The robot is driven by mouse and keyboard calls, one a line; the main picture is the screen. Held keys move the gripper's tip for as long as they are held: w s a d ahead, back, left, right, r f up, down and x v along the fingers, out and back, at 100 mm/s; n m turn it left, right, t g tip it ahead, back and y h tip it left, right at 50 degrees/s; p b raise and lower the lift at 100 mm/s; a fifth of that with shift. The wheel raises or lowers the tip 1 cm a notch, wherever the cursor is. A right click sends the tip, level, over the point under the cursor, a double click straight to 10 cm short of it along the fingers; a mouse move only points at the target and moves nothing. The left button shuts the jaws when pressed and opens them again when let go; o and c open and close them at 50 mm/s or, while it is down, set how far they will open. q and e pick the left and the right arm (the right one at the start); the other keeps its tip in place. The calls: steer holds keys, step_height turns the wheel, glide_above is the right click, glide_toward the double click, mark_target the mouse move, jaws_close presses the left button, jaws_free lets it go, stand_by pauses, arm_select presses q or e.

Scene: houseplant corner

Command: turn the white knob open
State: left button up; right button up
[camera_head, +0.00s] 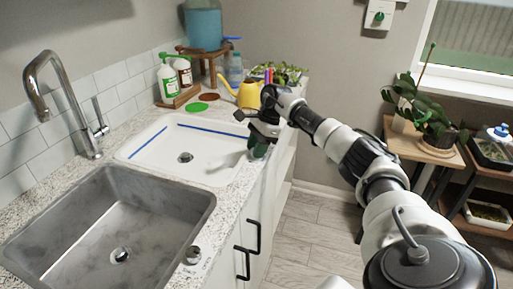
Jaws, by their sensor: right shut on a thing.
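A white box with a green knob (379,16) is on the wall at the top. My right gripper (261,138) is above the front edge of the counter, at the right of the white basin and far from the pale knob. It is shut on a small dark green thing (259,150), mostly hidden by the fingers. My left gripper is not in view.
The grey sink (35,242) has a tall chrome tap (68,100) behind it. A white basin (132,150) adjoins it. Bottles (168,78), a yellow watering can (249,95) and a blue tank (203,28) stand at the back. Cabinet handles (254,236) stick out in front.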

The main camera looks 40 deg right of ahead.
steer(key=o, duration=0.9)
steer(key=shift+r, duration=0.1)
steer(key=v, duration=1)
steer(key=shift+s+d+r, duration=0.1)
steer(key=shift+d+r, duration=0.1)
steer(key=shift+r, duration=0.05)
